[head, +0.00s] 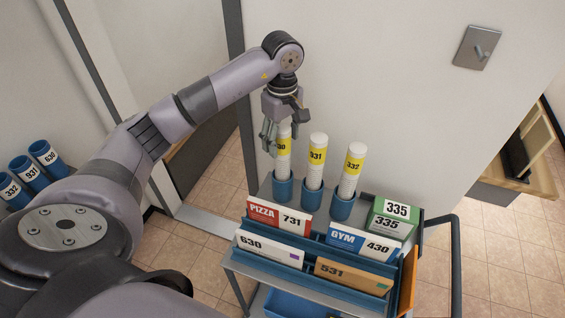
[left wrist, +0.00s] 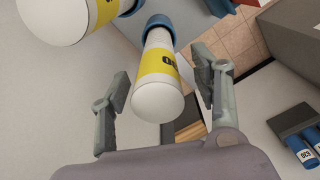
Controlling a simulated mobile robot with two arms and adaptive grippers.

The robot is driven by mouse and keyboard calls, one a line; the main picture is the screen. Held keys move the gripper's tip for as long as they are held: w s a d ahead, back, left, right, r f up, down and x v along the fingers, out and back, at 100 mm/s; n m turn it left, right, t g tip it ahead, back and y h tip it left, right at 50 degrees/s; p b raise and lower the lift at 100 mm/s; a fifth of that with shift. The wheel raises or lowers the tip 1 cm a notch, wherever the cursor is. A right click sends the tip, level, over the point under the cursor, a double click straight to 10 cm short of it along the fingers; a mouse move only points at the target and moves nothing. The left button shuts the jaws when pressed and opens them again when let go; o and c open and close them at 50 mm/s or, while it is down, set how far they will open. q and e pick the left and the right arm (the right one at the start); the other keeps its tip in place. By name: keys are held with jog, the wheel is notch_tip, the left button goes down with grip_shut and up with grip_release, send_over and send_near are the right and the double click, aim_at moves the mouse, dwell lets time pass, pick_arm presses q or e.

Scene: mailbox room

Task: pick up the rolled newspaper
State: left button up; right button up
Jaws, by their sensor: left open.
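Three rolled white newspapers with yellow number bands stand upright in blue cups on a cart. The left one (head: 284,162) has a band ending in "30", partly hidden by my gripper; the middle one (head: 316,170) reads 931 and the right one (head: 349,178) reads 332. My left gripper (head: 284,132) is open at the top of the left roll. In the left wrist view the fingers (left wrist: 160,76) stand on either side of that roll (left wrist: 158,92), with visible gaps. My right gripper is not in view.
The cart carries mail in slots: a PIZZA 731 piece (head: 279,216), a GYM 430 piece (head: 364,243), 630 and 531 envelopes, and green 335 boxes (head: 395,212). Blue numbered tubes (head: 30,173) stand at the left wall. A wall is close behind the cart.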

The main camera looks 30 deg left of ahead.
aim_at(283, 165)
pick_arm(q)
notch_tip(283, 165, down, 4)
jog(key=shift+w+r+p, duration=0.1)
jog(key=shift+r+p, duration=0.1)
jog(key=shift+p, duration=0.55)
jog(key=shift+a+f, duration=0.1)
jog(key=shift+f, duration=0.25)
jog(key=shift+c, duration=0.3)
grip_shut()
